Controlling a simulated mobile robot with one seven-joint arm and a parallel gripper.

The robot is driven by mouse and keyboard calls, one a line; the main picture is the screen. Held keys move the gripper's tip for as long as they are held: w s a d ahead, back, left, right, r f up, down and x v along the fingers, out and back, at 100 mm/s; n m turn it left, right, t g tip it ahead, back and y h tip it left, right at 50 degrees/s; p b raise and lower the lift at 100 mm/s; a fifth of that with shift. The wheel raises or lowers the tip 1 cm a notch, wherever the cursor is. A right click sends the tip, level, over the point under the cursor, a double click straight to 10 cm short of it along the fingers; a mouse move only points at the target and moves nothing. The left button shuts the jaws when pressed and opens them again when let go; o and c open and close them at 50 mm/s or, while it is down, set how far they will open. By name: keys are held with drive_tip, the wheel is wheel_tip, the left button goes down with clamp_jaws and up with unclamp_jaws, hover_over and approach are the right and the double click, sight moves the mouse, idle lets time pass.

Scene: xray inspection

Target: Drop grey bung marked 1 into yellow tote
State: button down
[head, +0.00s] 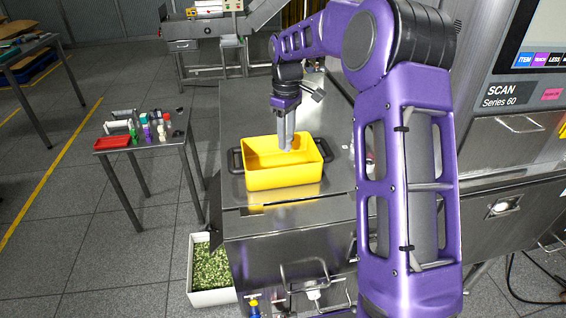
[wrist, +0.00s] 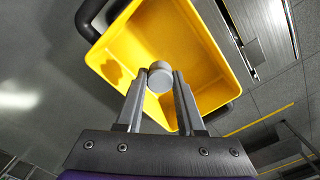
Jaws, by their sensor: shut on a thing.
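The yellow tote (head: 283,178) stands on the steel surface in the middle of the head view. It is seen from above in the wrist view (wrist: 213,88). My gripper (head: 286,143) points down over the tote's opening. In the wrist view my gripper (wrist: 160,82) is shut on a round grey bung (wrist: 160,73), held between the fingertips. The bung appears over the inside of the tote, and its shadow falls on the yellow wall to the left. No mark on the bung can be read. Its height above the tote floor is hard to tell.
A side table (head: 150,142) at left holds a red tray (head: 112,143) and several small items. A white bin of green bits (head: 210,270) stands on the floor. A dark handle (head: 236,160) is beside the tote's left end. The scan machine (head: 515,130) stands at right.

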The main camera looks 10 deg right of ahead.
drive_tip(key=shift+f, duration=0.3)
drive_tip(key=shift+c, duration=2.2)
unclamp_jaws()
wheel_tip(320, 180, up, 18)
drive_tip(key=shift+f, duration=0.25)
